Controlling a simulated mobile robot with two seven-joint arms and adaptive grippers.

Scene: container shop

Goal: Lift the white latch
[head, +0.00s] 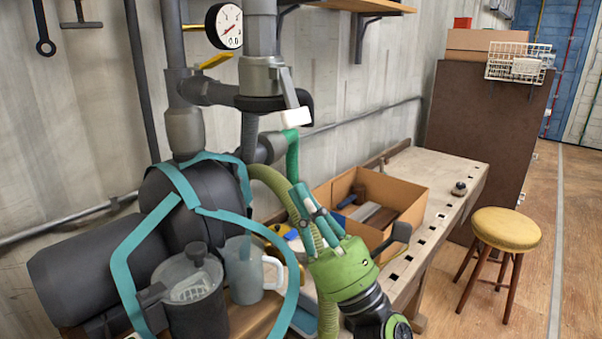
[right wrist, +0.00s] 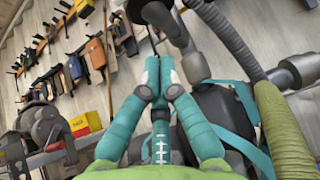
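The white latch (head: 296,117) is the white end piece of a short grey lever on the vertical grey pipe, below the round gauge. The lever slants down to the right. My right gripper (head: 299,190), with a green body and teal fingers, is below the latch and apart from it, pointing up. In the right wrist view its fingers (right wrist: 158,62) lie side by side, closed, with nothing seen between them. I cannot clearly pick out the latch in that view. My left gripper is not in view.
A black tank (head: 190,215) with teal bands stands below the pipe, beside a clear jug (head: 245,270) and a dark lidded pot (head: 193,295). A green hose (head: 292,160) runs just behind my right fingers. An open cardboard box (head: 400,185) sits on the workbench (head: 450,178).

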